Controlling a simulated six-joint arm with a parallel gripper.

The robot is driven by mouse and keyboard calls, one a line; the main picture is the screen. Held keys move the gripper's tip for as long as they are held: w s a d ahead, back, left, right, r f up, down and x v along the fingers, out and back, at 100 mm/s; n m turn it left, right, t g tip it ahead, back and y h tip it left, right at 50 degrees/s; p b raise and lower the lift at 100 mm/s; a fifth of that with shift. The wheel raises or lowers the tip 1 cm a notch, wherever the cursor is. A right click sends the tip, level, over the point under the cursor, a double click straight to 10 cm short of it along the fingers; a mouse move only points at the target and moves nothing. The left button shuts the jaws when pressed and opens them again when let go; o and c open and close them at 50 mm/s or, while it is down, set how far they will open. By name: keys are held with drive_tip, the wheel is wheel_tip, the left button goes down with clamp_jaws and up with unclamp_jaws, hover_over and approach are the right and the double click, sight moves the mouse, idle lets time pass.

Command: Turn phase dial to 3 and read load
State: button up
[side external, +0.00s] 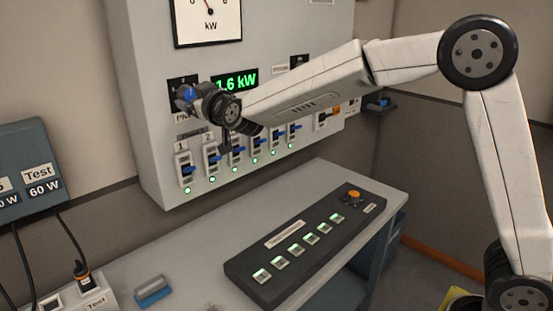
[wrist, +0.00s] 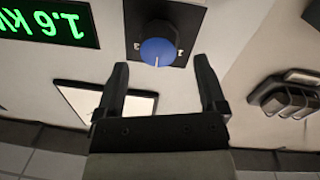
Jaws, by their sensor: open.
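The blue phase dial (side external: 187,93) sits on a black plate on the grey wall panel. The dial also shows in the wrist view (wrist: 158,50), which is upside down, with a white mark at its lower edge there. In the side view, my gripper partly hides the dial plate.
A kW meter (side external: 208,18) is above the dial. A row of blue-levered breakers (side external: 236,157) with green lights is below. A blue-grey test box (side external: 28,170) stands at left.

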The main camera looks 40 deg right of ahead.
sight(188, 95)
drive_tip(key=shift+w+d, duration=0.15)
drive_tip(key=shift+w, duration=1.2)
clamp_jaws()
